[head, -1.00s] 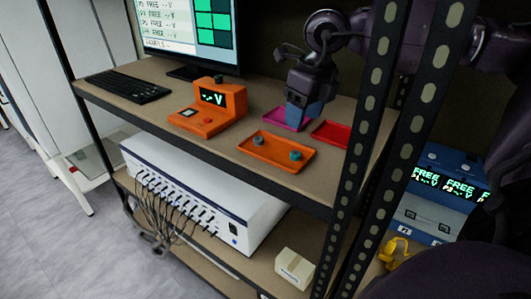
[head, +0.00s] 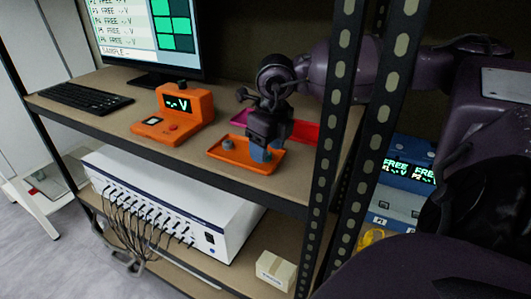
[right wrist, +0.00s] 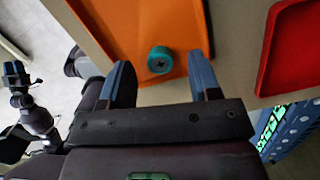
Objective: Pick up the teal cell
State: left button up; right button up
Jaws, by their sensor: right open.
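The teal cell (right wrist: 160,60) is a short round piece with a dark cross-marked top, on the orange tray (right wrist: 125,15) in the right wrist view. My right gripper (right wrist: 161,76) is open and empty. Its two blue fingertips stand on either side of the cell, which sits at the mouth of the gap. In the head view my right gripper (head: 261,153) is over the right part of the orange tray (head: 228,160) and hides the teal cell. My left gripper (right wrist: 15,73) shows small at the left of the right wrist view; its jaw state is unclear.
A grey cell (head: 228,145) is at the tray's left. A red tray (head: 305,131) and a magenta tray (head: 239,117) lie behind. An orange meter (head: 175,116) stands left. Perforated black posts (head: 333,130) rise at the right, close to my right arm.

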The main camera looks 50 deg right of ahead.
jog(key=shift+f, duration=0.6)
jog(key=c, duration=1)
jog(key=shift+r, duration=0.2)
notch_tip(320, 180, up, 20)
jog(key=shift+f+p, duration=0.15)
jog(key=shift+p, duration=0.3)
